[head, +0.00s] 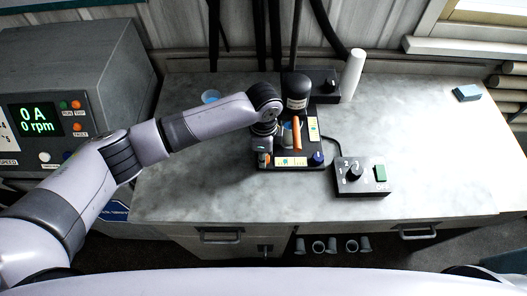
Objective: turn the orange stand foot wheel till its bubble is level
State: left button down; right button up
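The disperser stand's dark base plate (292,166) lies on the grey worktop. A small orange spot at its front left corner (265,158), probably the orange foot wheel, shows just beneath my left gripper (262,150). The gripper points down over that corner; its fingers are small and dark, so I cannot tell whether they are open or touch the wheel. A blue foot wheel (317,158) sits at the front right corner. Pale labelled patches lie on the plate, but no bubble can be made out. My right gripper is not in view.
An orange upright bar (297,132) and the dark motor head (295,90) stand beside my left arm. A control box (360,176) with a knob and green button lies to the right. A white cylinder (352,75) stands behind. The worktop's right side is mostly clear.

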pick_arm(q)
jog(key=m, duration=0.5)
jog(key=shift+w+m, duration=0.1)
jog(key=shift+m, duration=0.2)
jog(key=m, duration=0.5)
dwell(0.4)
jog(key=c, duration=1.3)
grip_release()
jog(key=shift+r, duration=0.1)
notch_tip(320, 180, up, 12)
jog(key=shift+f, duration=0.1)
